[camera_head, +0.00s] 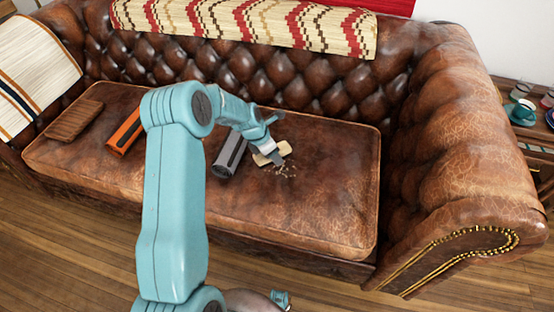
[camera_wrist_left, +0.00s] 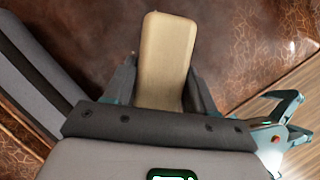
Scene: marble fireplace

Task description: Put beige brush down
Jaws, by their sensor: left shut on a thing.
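The beige brush (camera_head: 276,151) is a pale block just over the sofa's seat cushion. In the wrist view the brush (camera_wrist_left: 166,60) stands up between the two dark fingers of my left gripper (camera_wrist_left: 165,85). My left gripper (camera_head: 268,150) is shut on it, low over the seat. I cannot tell whether the brush touches the leather. A teal clawed part, which looks like my right gripper (camera_wrist_left: 275,117), is at the right of the wrist view; its jaw state is unclear.
Pale crumbs (camera_head: 285,170) lie on the seat in front of the brush. A grey-black device (camera_head: 229,155) lies to the left, then an orange-black one (camera_head: 125,133) and a brown slatted piece (camera_head: 75,120). The seat (camera_head: 335,185) is clear to the right, up to the armrest (camera_head: 450,150).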

